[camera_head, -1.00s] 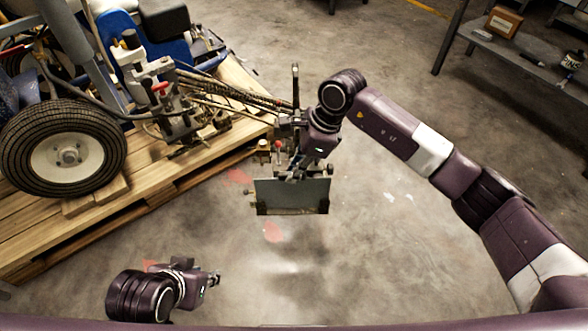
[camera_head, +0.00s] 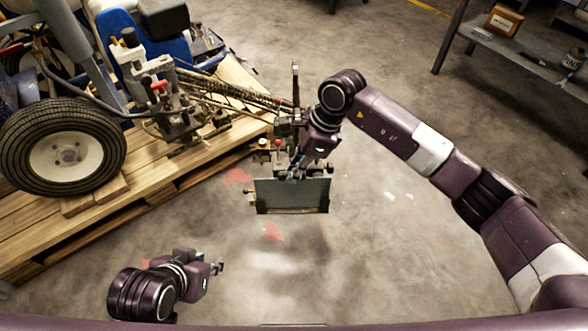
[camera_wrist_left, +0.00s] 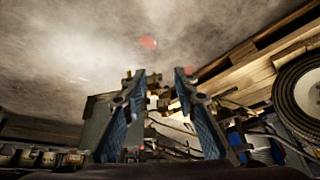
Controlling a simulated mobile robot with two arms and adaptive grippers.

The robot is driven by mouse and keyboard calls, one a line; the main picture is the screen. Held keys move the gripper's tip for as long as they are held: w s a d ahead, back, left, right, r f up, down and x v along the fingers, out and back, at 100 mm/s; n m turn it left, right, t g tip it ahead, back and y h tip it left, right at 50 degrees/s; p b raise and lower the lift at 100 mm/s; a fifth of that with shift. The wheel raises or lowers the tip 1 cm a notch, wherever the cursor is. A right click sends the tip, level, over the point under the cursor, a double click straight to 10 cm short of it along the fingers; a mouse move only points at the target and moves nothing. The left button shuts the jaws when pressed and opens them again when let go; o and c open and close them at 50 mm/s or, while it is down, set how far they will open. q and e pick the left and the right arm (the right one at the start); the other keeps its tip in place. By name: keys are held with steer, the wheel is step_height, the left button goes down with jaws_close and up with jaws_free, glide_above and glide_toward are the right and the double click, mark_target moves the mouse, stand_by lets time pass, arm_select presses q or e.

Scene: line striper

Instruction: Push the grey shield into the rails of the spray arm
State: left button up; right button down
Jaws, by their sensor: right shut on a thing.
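The grey shield (camera_head: 292,194) is a flat rectangular plate at the outer end of the spray arm (camera_head: 262,101), past the pallet edge. My right gripper (camera_head: 298,171) is shut at the shield's upper edge; its fingertips are small and partly hidden there. Small fittings crowd this spot, so I cannot tell how the plate sits in the rails. My left gripper (camera_head: 219,267) is empty, low and left of the shield, apart from it. In the left wrist view its two fingers (camera_wrist_left: 162,90) stand open, with a grey panel, probably the shield (camera_wrist_left: 97,118), behind the left finger.
The line striper with its black tyre (camera_head: 62,150) stands on a wooden pallet (camera_head: 150,195) at the left. A grey shelf (camera_head: 520,55) with a small box (camera_head: 503,21) is at the upper right. The concrete floor around the shield is clear.

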arm_select(q)
steer(key=shift+w+d, duration=0.1)
steer(key=shift+w, duration=0.15)
steer(key=shift+w+d+r+t, duration=0.1)
steer(key=shift+w+r+t, duration=0.05)
steer(key=shift+w+t, duration=0.15)
arm_select(e)
steer(key=shift+f, duration=0.1)
arm_select(q)
steer(key=shift+w+d+r, duration=0.1)
steer(key=shift+w+r, duration=0.1)
steer(key=shift+w, duration=0.15)
arm_select(e)
steer(key=shift+f, duration=0.1)
arm_select(q)
steer(key=shift+w, duration=0.1)
steer(key=shift+w+d+r+t, duration=0.15)
steer(key=shift+w+t, duration=0.1)
steer(key=shift+t, duration=0.05)
arm_select(e)
steer(key=shift+f, duration=0.1)
arm_select(q)
steer(key=shift+w+d+r+b, duration=0.1)
steer(key=shift+w+r+b, duration=0.05)
steer(key=shift+w+b, duration=0.2)
steer(key=shift+t, duration=0.3)
